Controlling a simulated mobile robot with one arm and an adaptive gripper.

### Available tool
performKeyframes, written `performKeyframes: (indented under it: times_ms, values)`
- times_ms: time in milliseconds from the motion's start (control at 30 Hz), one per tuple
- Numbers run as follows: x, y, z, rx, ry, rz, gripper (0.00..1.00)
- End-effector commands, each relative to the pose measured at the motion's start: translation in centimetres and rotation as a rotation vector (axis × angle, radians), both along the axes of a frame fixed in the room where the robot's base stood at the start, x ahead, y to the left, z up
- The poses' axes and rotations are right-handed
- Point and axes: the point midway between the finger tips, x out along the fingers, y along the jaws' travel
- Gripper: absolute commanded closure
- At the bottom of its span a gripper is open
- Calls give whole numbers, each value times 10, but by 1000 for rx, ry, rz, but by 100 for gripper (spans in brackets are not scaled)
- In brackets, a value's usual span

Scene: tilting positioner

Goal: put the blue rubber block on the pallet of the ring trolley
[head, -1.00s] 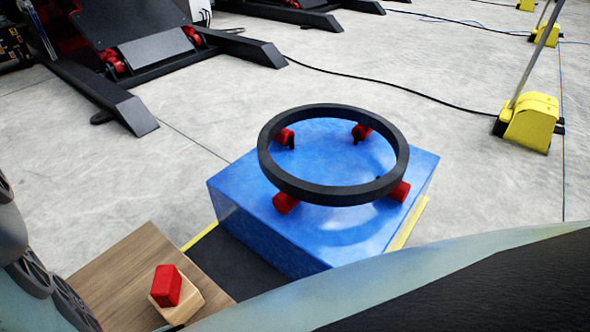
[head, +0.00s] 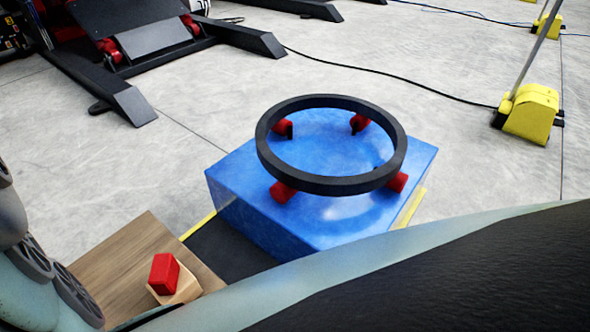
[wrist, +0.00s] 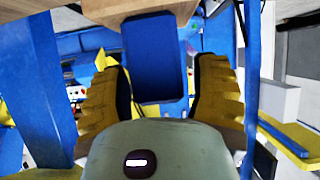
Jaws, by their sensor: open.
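In the wrist view, a dark blue block (wrist: 155,60), seemingly the blue rubber block, shows between the yellow, dark-padded fingers of my gripper (wrist: 163,75). The gripper is open. The left finger is close beside the block and a narrow gap shows at the right; contact cannot be told. The block's upper end meets a wooden surface (wrist: 180,10). In the head view, a black ring (head: 262,150) rests on red supports above a large blue box (head: 235,190), possibly the ring trolley. I cannot tell which part is its pallet. The head view does not show my gripper.
A red block (head: 164,273) sits on a small pale wooden block (head: 184,288) on a wooden board (head: 125,255) at lower left. A yellow post base (head: 530,112) stands right, with a black cable (head: 400,84) across the floor. Black machine frames stand at upper left.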

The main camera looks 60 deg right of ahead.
Motion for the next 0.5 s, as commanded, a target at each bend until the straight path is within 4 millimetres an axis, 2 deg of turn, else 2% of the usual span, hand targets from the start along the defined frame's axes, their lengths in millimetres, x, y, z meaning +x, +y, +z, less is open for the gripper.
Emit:
performKeyframes:
  times_ms: [267,500]
  values:
    - [-1,-34,18,-1,0,-11,39]
    - [-2,-73,39,-2,-4,-14,39]
